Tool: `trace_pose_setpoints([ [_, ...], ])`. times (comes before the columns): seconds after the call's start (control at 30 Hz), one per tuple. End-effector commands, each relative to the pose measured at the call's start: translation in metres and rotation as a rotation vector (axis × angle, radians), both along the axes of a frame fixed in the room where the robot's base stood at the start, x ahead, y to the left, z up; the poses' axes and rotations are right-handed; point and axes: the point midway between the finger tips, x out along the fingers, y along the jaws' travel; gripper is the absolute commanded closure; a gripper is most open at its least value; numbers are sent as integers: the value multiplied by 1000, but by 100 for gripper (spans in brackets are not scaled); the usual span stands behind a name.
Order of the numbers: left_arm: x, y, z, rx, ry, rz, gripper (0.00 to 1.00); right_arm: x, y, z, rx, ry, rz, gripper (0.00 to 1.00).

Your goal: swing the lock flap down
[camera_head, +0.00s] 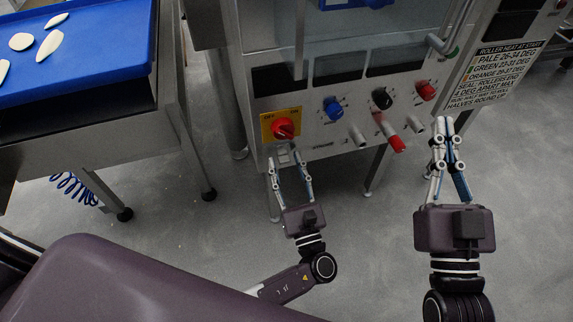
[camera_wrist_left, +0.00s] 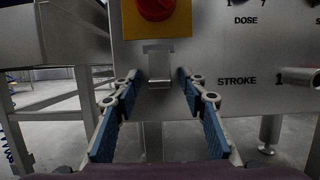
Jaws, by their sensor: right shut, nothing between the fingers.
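The lock flap (camera_wrist_left: 158,62) is a small grey metal piece just below the yellow plate (camera_wrist_left: 158,22) with the red rotary switch (camera_wrist_left: 156,6). In the head view it shows only small under the red switch (camera_head: 283,129), by the tips of my left gripper. My left gripper (camera_head: 284,160) is open and empty, its fingers spread to either side below the flap. The wrist view shows the flap between and beyond the blue-padded fingers; contact cannot be told. My right gripper (camera_head: 444,124) is shut and empty, in front of the machine's right side.
The steel machine panel (camera_head: 315,140) carries a blue knob (camera_head: 333,110), a black knob (camera_head: 382,98), a red knob (camera_head: 426,91) and a red-tipped lever (camera_head: 396,143). A blue tray (camera_head: 100,50) with white pieces lies on a steel table at left. Open floor lies below.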

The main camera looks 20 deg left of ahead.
Motion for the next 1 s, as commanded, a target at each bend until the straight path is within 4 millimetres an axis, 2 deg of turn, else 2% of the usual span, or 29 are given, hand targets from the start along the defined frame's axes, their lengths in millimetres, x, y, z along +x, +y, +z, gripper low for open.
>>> trace_pose_setpoints([
  [0.17, -8, -6, -4, 0, 2, -1, 61, 0, 0, 0, 0, 0, 0, 100],
  [0.5, -63, -43, -24, -1, 4, -2, 61, 0, 0, 0, 0, 0, 0, 100],
  [0.7, -87, -59, -32, -1, 3, -1, 61, 0, 0, 0, 0, 0, 0, 100],
  [1.0, -96, -65, -34, 0, 0, -1, 61, 0, 0, 0, 0, 0, 0, 100],
])
